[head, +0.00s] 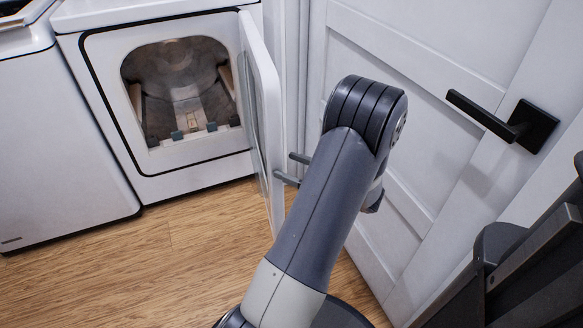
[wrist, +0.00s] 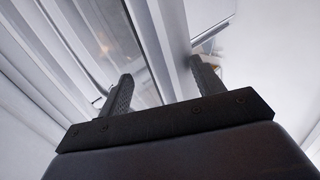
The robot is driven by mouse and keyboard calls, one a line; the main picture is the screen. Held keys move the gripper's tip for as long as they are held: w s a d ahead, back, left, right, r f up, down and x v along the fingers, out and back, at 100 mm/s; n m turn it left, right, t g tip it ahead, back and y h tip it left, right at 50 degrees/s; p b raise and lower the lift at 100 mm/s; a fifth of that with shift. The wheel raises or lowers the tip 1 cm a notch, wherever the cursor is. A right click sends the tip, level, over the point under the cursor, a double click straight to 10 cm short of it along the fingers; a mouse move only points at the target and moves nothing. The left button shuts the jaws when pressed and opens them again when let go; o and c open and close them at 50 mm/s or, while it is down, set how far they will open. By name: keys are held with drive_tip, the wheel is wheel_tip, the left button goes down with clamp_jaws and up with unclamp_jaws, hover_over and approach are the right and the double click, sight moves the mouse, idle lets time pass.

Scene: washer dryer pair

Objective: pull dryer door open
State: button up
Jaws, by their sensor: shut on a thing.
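The dryer (head: 175,185) is at the upper left in the head view, with its opening and drum (head: 180,90) uncovered. The dryer door (head: 262,90) stands wide open, swung out from the right side of the opening and seen nearly edge-on. My gripper (head: 293,168) is at the door's edge, low on its right side, partly hidden by my arm. In the wrist view the two dark fingers of my gripper (wrist: 160,75) stand on either side of the pale door (wrist: 158,40), shut on it. The exact contact is hard to see.
A white washer (head: 60,140) stands left of the dryer. A white panelled room door (head: 410,60) with a black lever handle (head: 515,122) is close on the right of my arm. The wood floor (head: 150,265) in front of the machines is clear.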

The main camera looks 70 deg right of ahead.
drive_tip(key=shift+s+d+r, duration=0.15)
drive_tip(key=shift+s+d, duration=0.1)
drive_tip(key=shift+s, duration=0.25)
drive_tip(key=shift+c, duration=1)
drive_tip(key=s, duration=0.3)
drive_tip(key=s+a+p, duration=0.1)
drive_tip(key=s, duration=0.2)
drive_tip(key=s+p, duration=0.1)
drive_tip(key=s, duration=0.2)
drive_tip(key=shift+s+a, duration=0.25)
drive_tip(key=shift+s, duration=0.15)
drive_tip(key=c, duration=0.4)
drive_tip(key=shift+o, duration=0.2)
drive_tip(key=w, duration=0.6)
drive_tip(key=shift+d+b, duration=0.35)
drive_tip(key=shift+b, duration=0.1)
